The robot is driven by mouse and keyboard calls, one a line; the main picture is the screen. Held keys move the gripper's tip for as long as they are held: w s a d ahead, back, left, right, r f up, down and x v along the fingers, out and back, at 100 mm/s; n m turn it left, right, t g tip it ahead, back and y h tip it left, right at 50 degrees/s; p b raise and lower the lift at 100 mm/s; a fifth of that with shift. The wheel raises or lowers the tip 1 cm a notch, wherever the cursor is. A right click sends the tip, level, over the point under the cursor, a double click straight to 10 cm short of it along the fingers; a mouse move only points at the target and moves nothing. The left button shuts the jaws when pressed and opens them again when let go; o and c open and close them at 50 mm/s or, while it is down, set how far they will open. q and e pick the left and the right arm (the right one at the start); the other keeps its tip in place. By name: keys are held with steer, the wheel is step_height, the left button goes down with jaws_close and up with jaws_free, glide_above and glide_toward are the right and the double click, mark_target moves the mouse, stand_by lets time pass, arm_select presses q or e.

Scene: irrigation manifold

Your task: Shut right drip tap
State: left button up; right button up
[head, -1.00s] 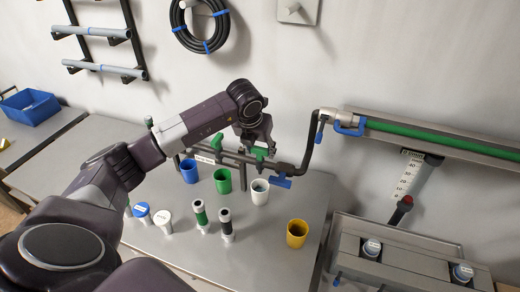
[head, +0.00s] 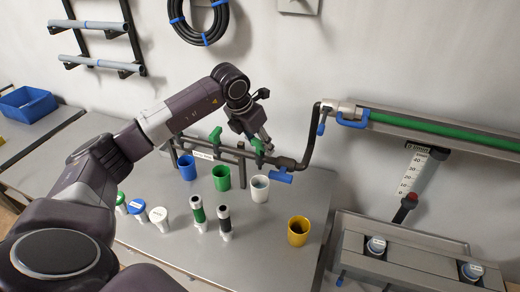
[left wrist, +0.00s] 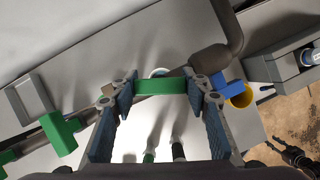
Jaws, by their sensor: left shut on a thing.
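The right green drip tap (head: 258,146) sits on the dark manifold pipe above the bench. My left gripper (head: 264,142) comes down on it from above. In the left wrist view the green handle (left wrist: 161,86) lies across between the two fingers of my left gripper (left wrist: 160,92), which is shut on it. The left green tap (head: 215,135) stands apart on the same pipe; it also shows in the left wrist view (left wrist: 60,133). A dark jointed shape (left wrist: 291,155) at the lower right of that view looks like my right gripper; its jaws are unclear.
A blue-handled valve (head: 282,175) is close right of the gripped tap. Blue (head: 187,167), green (head: 221,178), white (head: 260,188) and yellow (head: 298,231) cups stand on the bench. Two dark-topped cylinders (head: 198,213) and several capped pots (head: 158,218) stand nearer.

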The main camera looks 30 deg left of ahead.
arm_select(q)
steer(key=m+h+b, duration=0.1)
steer(key=m, duration=0.1)
steer(key=shift+m, duration=0.4)
steer(key=m+h+b, duration=0.1)
steer(key=m, duration=0.1)
steer(key=shift+m+g, duration=0.4)
steer(key=m+g+h, duration=0.1)
steer(key=m, duration=0.3)
steer(key=shift+r, duration=0.1)
steer(key=shift+m+g+h+b, duration=0.35)
steer(key=shift+m+g, duration=0.45)
steer(key=shift+m, duration=1.4)
steer(key=o, duration=1.2)
steer(key=v, duration=1.2)
steer(key=shift+w, duration=0.1)
